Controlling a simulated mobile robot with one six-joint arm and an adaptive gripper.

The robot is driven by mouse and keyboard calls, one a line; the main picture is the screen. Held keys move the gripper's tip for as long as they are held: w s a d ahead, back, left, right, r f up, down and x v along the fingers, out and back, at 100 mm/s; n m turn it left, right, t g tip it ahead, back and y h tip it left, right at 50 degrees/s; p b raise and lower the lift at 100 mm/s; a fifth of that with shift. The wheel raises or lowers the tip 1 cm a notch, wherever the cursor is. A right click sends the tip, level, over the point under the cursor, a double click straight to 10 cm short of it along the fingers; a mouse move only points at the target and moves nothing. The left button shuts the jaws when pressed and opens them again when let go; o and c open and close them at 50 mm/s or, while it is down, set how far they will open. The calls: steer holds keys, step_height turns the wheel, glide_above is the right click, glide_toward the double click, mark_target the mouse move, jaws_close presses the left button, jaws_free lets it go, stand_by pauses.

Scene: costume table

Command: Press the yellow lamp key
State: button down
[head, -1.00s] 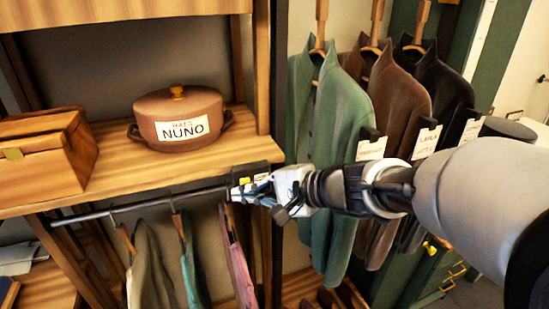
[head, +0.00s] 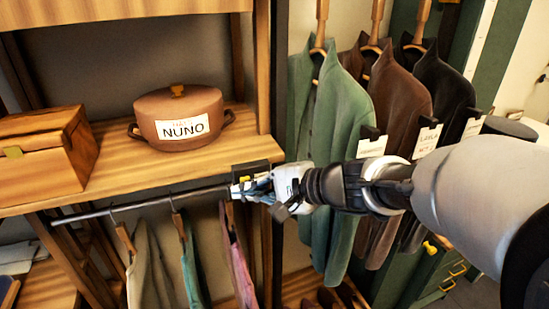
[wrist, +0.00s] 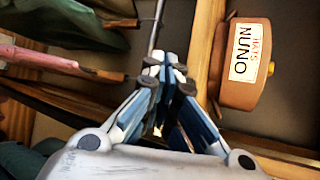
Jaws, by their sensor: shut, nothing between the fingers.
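A small dark box (head: 262,168) sits at the right end of the shelf's front edge in the head view. A small yellow patch (head: 244,179) shows on its front beside pale patches; I cannot tell for certain that it is the yellow lamp key. My gripper (head: 238,190) is shut and empty, with its tips just below and in front of this box. I cannot tell whether they touch it. In the wrist view the blue-grey fingers of my gripper (wrist: 165,68) are closed together, and the box's face is not clearly visible.
A brown pot labelled NUNO (head: 180,118) and a wooden chest (head: 45,150) stand on the shelf (head: 130,175). A rail (head: 150,199) with hanging clothes runs under its front edge. Green, brown and black jackets (head: 330,130) hang behind my arm.

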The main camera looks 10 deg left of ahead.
steer(key=shift+w+a, duration=0.15)
steer(key=shift+w, duration=0.05)
steer(key=shift+s+b, duration=0.1)
steer(key=shift+b, duration=0.25)
steer(key=shift+s+d, duration=0.25)
steer(key=s+d+b, duration=0.2)
steer(key=s+d, duration=0.1)
steer(key=s, duration=0.2)
steer(key=shift+b, duration=0.4)
